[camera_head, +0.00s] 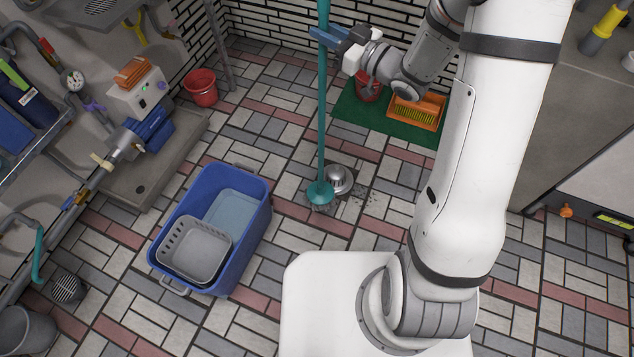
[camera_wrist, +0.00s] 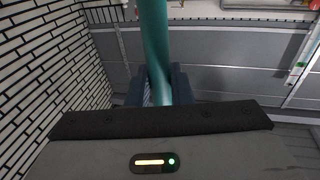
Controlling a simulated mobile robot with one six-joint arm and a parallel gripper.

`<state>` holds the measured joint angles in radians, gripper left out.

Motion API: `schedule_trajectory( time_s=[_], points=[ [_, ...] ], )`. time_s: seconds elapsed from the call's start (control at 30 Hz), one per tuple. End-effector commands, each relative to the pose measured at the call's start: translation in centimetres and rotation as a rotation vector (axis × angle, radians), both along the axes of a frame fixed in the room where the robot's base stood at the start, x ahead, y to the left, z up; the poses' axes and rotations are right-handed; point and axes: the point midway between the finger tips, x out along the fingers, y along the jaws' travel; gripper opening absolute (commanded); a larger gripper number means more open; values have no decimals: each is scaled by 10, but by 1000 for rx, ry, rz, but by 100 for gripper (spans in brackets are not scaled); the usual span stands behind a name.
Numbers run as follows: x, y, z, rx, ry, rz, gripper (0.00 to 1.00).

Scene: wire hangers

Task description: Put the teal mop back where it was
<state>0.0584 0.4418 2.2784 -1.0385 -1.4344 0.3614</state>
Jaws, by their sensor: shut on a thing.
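The teal mop (camera_head: 322,120) stands nearly upright in the head view, with its long handle running up out of the top of the picture. Its teal head (camera_head: 320,192) is low at the tiled floor, over a dark patch; I cannot tell whether it touches the floor. My gripper (camera_head: 325,38) is shut on the upper part of the handle with its blue fingers. In the wrist view the handle (camera_wrist: 156,45) passes between the two dark blue fingers (camera_wrist: 158,86).
A silver metal bowl (camera_head: 339,179) is right beside the mop head. A blue tub (camera_head: 262,205) holding a grey basket (camera_head: 195,250) stands to the left. A green mat (camera_head: 345,115) with a red bucket (camera_head: 368,88) and an orange tray (camera_head: 416,110) lies behind. Another red bucket (camera_head: 201,88) is back left.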

Motion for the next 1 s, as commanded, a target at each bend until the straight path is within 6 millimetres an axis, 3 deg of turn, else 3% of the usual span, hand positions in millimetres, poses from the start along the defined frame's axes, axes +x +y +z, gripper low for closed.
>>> schedule_trajectory(
  time_s=[0.17,0.5,0.77,1.0],
  points=[
    [0,2,0,3,-2,-3,0],
    [-2,8,-51,5,0,9,0],
    [-2,10,-67,5,-4,14,0],
    [-2,10,-97,5,-2,15,0]
  ],
)
